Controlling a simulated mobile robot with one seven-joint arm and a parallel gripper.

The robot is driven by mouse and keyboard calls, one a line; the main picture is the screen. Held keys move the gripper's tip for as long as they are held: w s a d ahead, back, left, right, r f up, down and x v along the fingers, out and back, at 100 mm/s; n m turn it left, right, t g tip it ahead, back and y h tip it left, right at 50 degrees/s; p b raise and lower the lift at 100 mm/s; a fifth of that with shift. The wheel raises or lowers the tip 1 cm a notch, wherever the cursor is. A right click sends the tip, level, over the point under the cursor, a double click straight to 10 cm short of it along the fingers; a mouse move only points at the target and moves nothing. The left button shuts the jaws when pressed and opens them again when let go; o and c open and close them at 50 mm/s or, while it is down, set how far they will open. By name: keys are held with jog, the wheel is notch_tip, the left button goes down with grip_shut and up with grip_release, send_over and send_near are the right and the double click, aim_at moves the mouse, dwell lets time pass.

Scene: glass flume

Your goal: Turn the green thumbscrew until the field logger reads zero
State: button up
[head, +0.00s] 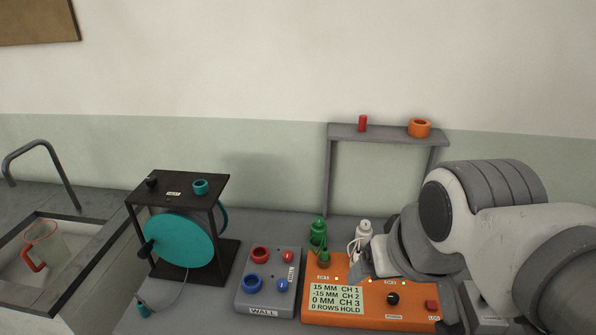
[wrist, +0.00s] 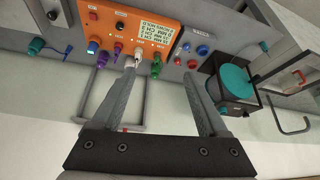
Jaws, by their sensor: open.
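The orange field logger (head: 370,305) stands on the bench; its display (head: 337,298) reads 15 MM CH 1, -15 MM CH 2, 0 MM CH 3, 0 ROWS HOLD. A green knobbed piece (head: 318,230) stands at its back left, with a smaller green part (head: 324,257) in front. Which is the thumbscrew I cannot tell. Green also shows in the wrist view (wrist: 156,68), between my fingers in the picture. A white piece (head: 364,230) stands right of it. My gripper (wrist: 162,72) is open and empty; in the head view, my arm partly hides the logger's right back.
A grey WALL box (head: 268,306) with red and blue knobs sits left of the logger. A dark frame with a teal wheel (head: 180,242) stands farther left, beside a sink (head: 25,285). A grey raised shelf (head: 385,133) stands behind, holding an orange ring (head: 419,127).

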jog(key=w+r+n+b, duration=0.2)
jog(key=w+b, duration=0.2)
jog(key=w, duration=0.8)
jog(key=n+g+y+b, duration=0.25)
jog(key=n+b, duration=0.25)
jog(key=b, duration=0.3)
send_over(319, 220)
jog(key=s+d, duration=0.4)
jog(key=s, duration=0.2)
notch_tip(319, 220, down, 22)
jog(key=r, duration=0.1)
jog(key=shift+t, duration=0.25)
jog(key=x, duration=1.7)
jog(key=shift+w+f, duration=0.15)
jog(key=shift+w, duration=0.1)
grip_shut()
